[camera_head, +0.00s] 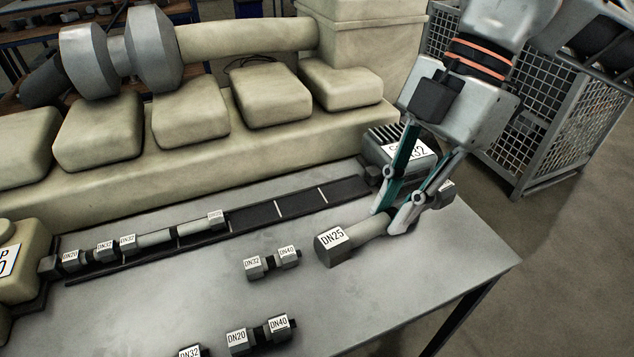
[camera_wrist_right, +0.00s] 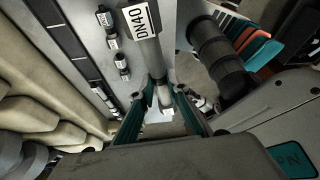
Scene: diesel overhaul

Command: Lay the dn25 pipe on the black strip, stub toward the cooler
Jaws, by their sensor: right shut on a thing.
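The pipe (camera_head: 365,232) is a grey tube with a thick block end labelled DN25 at its left in the head view. My right gripper (camera_head: 392,217) is shut on its tube, low over the table; I cannot tell whether the pipe touches the tabletop. In the wrist view the pipe (camera_wrist_right: 157,62) shows between the fingers, and the label there reads DN40. The black strip (camera_head: 340,190) runs behind the pipe; its right part is bare with white marks. The cooler (camera_head: 376,153), a dark ribbed box with a partly hidden label, stands at the strip's right end. My left gripper is not in view.
Several fittings and a pipe (camera_head: 153,239) fill the strip's left part, near the pump (camera_head: 14,258). A DN32/DN40 fitting (camera_head: 270,262) and a DN20/DN40 fitting (camera_head: 261,333) lie on the table (camera_head: 420,290). The beige engine (camera_head: 250,150) stands behind the strip. The table's front right is clear.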

